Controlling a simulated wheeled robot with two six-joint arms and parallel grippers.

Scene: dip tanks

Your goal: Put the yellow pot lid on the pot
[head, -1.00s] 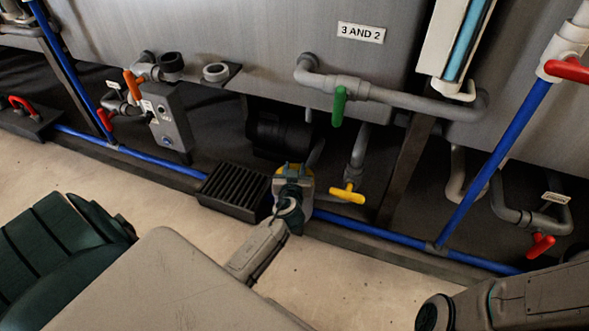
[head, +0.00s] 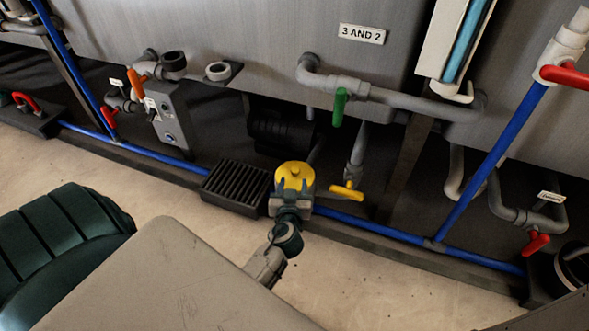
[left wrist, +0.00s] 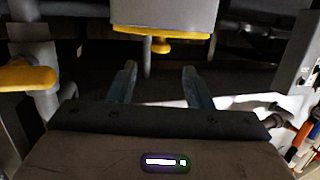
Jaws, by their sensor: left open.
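The yellow pot lid (head: 295,176), round with a small knob, shows in the head view just beyond my left gripper (head: 294,190). In the left wrist view, which looks upside down, the yellow lid (left wrist: 138,31) lies flush against the end of a grey cylindrical pot (left wrist: 165,13), with its knob towards my fingers. The left gripper (left wrist: 158,74) is open, with a gap between its fingertips and the knob, and holds nothing. In the head view the lid and gripper hide most of the pot. My right gripper is not in view.
A black slatted box (head: 236,187) stands just left of the lid. A yellow valve handle (head: 346,192) is close on its right, and a green handle (head: 339,107) hangs above. A blue pipe (head: 375,228) runs along the floor edge. Open floor lies in front.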

